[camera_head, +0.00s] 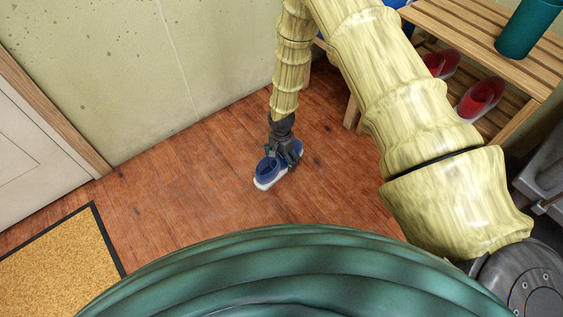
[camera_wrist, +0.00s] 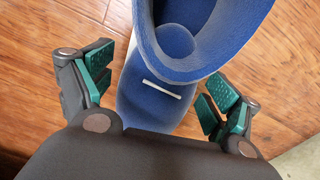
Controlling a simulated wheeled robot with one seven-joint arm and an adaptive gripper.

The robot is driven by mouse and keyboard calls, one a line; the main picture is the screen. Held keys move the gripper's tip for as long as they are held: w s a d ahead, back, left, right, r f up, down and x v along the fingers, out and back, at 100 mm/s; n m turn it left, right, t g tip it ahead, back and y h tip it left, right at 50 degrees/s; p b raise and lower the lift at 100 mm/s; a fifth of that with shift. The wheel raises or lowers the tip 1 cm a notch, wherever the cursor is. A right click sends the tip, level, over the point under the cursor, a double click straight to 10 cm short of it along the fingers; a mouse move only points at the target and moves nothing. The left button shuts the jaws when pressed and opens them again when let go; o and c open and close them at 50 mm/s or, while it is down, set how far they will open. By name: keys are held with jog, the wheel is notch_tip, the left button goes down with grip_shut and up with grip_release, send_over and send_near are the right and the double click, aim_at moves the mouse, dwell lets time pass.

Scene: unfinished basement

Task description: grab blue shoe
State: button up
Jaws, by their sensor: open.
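The blue shoe (camera_head: 268,169) stands on the wooden floor near the middle of the head view, with a pale sole along its edge. In the wrist view the blue shoe (camera_wrist: 150,95) fills the top middle, its round opening towards the top and a small white strip on its upper. My gripper (camera_head: 286,153) is down at the shoe, over its far end. In the wrist view my gripper (camera_wrist: 155,95) is open, with one green-padded finger on each side of the shoe. The left pad looks very close to the shoe; I cannot tell whether either pad touches it.
A wooden slatted bench (camera_head: 480,40) at the upper right bears a teal cylinder (camera_head: 527,28), with red shoes (camera_head: 480,98) on its lower shelf. A yellow doormat (camera_head: 62,270) lies at the lower left, beside a white door (camera_head: 40,150). The floor left of the shoe is clear.

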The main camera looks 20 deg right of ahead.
jog(key=c, duration=1.3)
jog(key=shift+r, duration=0.1)
